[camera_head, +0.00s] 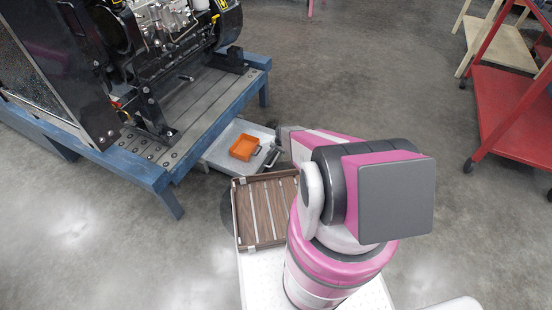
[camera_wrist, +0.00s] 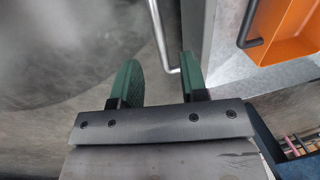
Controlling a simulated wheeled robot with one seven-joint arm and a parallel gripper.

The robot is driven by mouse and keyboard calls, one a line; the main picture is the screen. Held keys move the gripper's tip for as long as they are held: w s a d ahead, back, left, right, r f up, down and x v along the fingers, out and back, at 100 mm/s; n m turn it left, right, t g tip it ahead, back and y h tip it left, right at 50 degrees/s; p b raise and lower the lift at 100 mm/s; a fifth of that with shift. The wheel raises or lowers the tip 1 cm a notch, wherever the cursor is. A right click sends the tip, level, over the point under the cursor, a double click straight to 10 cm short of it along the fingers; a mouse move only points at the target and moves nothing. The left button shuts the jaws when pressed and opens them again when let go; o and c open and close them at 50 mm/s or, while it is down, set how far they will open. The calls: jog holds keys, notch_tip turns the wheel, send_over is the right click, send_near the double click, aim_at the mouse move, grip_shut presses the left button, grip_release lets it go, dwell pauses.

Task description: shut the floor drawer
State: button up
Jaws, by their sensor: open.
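The floor drawer (camera_head: 216,153) is a grey drawer pulled out low beneath the blue engine stand. An orange bin (camera_head: 244,147) sits in it, also seen at the right of the wrist view (camera_wrist: 290,42). The drawer's metal handle (camera_head: 273,157) is on its near right side. In the wrist view the handle bar (camera_wrist: 162,38) runs between the two green fingers of my gripper (camera_wrist: 158,72). The fingers stand apart, one on each side of the bar; I cannot tell whether either touches it. In the head view my arm hides the fingers.
A diesel engine (camera_head: 150,40) stands on the blue stand (camera_head: 150,176), whose edge and legs are close to the drawer. A brown slatted tray (camera_head: 262,212) lies beside my arm. A red cart (camera_head: 510,115) stands at the right. The floor between is clear.

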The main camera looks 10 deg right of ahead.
aim_at(275, 159)
jog(key=f, duration=0.3)
jog(key=a+f, duration=0.1)
jog(key=f, duration=0.1)
jog(key=shift+w+f, duration=0.3)
jog(key=shift+c, duration=0.3)
grip_shut()
jog(key=w+a, duration=0.4)
jog(key=a, duration=0.2)
jog(key=w+a, duration=0.5)
jog(key=a, duration=0.2)
jog(key=w+a, duration=0.5)
jog(key=a, duration=0.1)
jog(key=shift+w+a, duration=0.2)
jog(key=shift+a, duration=0.15)
jog(key=shift+r, duration=0.1)
jog(key=shift+o, duration=0.3)
grip_release()
